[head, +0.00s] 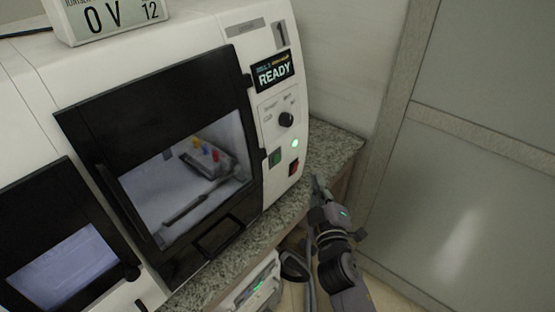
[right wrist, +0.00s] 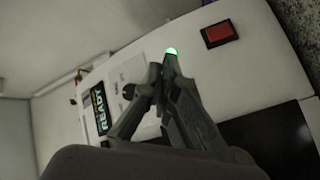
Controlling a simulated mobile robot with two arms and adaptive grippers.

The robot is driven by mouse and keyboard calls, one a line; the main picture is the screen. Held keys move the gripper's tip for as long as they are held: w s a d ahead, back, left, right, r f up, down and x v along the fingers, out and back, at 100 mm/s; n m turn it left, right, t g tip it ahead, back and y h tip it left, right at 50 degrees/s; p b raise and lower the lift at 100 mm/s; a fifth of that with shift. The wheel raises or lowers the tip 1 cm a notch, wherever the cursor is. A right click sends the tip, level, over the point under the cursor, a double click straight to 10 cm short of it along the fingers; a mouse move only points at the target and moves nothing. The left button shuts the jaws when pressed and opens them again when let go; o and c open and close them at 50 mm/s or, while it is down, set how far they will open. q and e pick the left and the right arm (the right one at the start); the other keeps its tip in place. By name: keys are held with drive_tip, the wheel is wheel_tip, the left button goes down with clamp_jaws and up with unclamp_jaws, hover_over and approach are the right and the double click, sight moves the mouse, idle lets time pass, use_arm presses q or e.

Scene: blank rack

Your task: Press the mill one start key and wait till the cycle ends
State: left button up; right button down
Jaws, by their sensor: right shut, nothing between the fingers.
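Mill one (head: 225,30) is a white machine marked 1, with a dark-framed door window (head: 150,110). Its display (head: 273,72) reads READY. On its control strip are a black knob (head: 286,120), a lit green lamp (head: 294,143), a green key (head: 275,157) and a red key (head: 293,167). My right gripper (head: 316,184) is shut and empty, in front of the panel's lower right. In the right wrist view its fingertips (right wrist: 162,66) lie just below the green lamp (right wrist: 171,52), with the red key (right wrist: 219,34) to the right. The fingers appear to hide the green key there. My left gripper is out of view.
A second machine window (head: 65,265) is at the lower left. A sign (head: 108,18) stands on top of the machine. A speckled counter (head: 335,148) runs under it. Grey panels (head: 480,180) stand at the right. Inside the mill window is a tray with coloured pieces.

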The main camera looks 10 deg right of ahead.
sight(277, 159)
drive_tip(key=w+a+b, duration=0.2)
drive_tip(key=w+a, duration=0.3)
drive_tip(key=w, duration=0.1)
drive_tip(key=shift+w+a+f, duration=0.15)
drive_tip(key=shift+w+f, duration=0.1)
drive_tip(key=shift+w, duration=0.15)
drive_tip(key=shift+w, duration=0.1)
idle(1.2)
drive_tip(key=shift+w+a+b, duration=0.2)
drive_tip(key=shift+a+b, duration=0.05)
drive_tip(key=shift+b, duration=0.05)
